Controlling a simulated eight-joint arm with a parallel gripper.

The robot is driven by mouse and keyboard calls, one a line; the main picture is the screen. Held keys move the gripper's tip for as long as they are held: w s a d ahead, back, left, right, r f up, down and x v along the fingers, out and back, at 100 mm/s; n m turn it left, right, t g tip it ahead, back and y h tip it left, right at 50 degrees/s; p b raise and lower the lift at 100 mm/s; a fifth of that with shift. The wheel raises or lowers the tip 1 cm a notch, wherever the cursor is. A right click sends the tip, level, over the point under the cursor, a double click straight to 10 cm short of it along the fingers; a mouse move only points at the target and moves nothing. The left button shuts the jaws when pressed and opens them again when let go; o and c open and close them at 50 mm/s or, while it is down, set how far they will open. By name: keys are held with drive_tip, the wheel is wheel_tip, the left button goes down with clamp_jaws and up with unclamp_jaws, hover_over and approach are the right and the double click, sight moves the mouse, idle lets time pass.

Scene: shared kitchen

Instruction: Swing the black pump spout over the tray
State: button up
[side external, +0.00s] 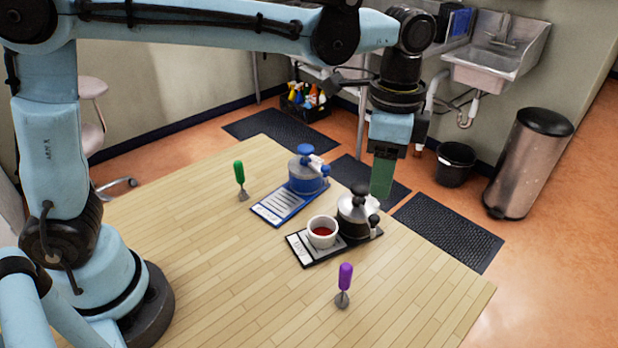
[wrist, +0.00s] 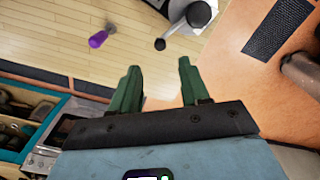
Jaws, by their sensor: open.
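The black pump (side external: 356,216) has a metal body and a black top. It stands on the right end of a black tray (side external: 322,258). Its spout, with a black ball end (side external: 374,220), points toward the front right, away from the cup side. A white cup (side external: 322,231) with red contents stands on the tray, left of the pump. In the wrist view the pump's black ball end (wrist: 160,44) shows at the top, beyond the fingertips. My gripper (side external: 383,172) hangs just behind and right of the pump, fingers down. In the wrist view its green fingers (wrist: 158,75) are apart and empty.
A blue pump (side external: 307,176) stands on a blue tray (side external: 272,209) behind. A green-handled scraper (side external: 240,176) is at the left and a purple-handled one (side external: 344,282) in front.

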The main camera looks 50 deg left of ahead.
sight(374, 216)
wheel_tip(374, 216, down, 8)
drive_tip(key=shift+r, duration=0.1)
idle(0.4)
clamp_jaws()
